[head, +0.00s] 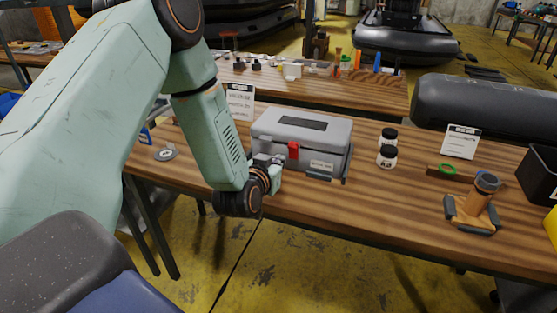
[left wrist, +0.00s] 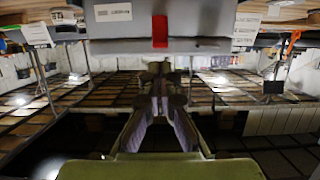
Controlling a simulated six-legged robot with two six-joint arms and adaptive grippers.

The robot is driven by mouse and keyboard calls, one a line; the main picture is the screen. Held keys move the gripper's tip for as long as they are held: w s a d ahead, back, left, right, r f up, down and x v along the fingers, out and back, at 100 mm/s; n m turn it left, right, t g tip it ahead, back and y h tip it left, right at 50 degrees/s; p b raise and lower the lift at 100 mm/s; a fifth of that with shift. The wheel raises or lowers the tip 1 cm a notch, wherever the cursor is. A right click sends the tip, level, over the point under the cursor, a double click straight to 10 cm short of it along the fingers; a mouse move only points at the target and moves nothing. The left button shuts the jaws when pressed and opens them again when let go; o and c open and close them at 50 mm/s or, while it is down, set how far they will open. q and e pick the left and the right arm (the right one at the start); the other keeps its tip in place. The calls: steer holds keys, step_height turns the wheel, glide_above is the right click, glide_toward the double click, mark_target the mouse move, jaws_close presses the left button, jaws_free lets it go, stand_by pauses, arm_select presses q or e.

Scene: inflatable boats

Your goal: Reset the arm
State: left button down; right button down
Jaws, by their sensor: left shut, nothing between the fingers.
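My left arm reaches in from the left over the wooden table (head: 400,205). Its gripper (head: 278,162) is at the front of a grey toolbox (head: 315,128), just left of the red latch (head: 293,151). The gripper is shut and empty, and partly hidden by its own wrist. I cannot tell whether it touches the box. In the left wrist view the shut fingers (left wrist: 160,68) point at the toolbox front (left wrist: 205,44), with the red latch (left wrist: 160,32) straight ahead. The toolbox lid looks closed. My right gripper is not in view.
Further right are a sign (head: 461,142), a green ring (head: 447,169) and an orange-brown fitting (head: 483,195). A sign (head: 240,100) stands behind the box at left. A round disc (head: 165,154) lies at the table's left end.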

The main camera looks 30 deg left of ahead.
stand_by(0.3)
arm_select(q)
steer(key=s+d+f+g+h+b, duration=0.1)
steer(key=s+d+f+g, duration=0.3)
steer(key=s+f, duration=0.4)
steer(key=s+d+f+m+g+h+b, duration=0.1)
steer(key=s+d+f+g, duration=0.3)
steer(key=s, duration=1.3)
steer(key=s+d+f+m+g+h+b, duration=0.1)
steer(key=s+d+f+g, duration=0.3)
steer(key=s+f, duration=0.8)
steer(key=shift+s+d+f+g+b, duration=0.35)
steer(key=shift+g+b, duration=0.1)
steer(key=shift+g, duration=0.65)
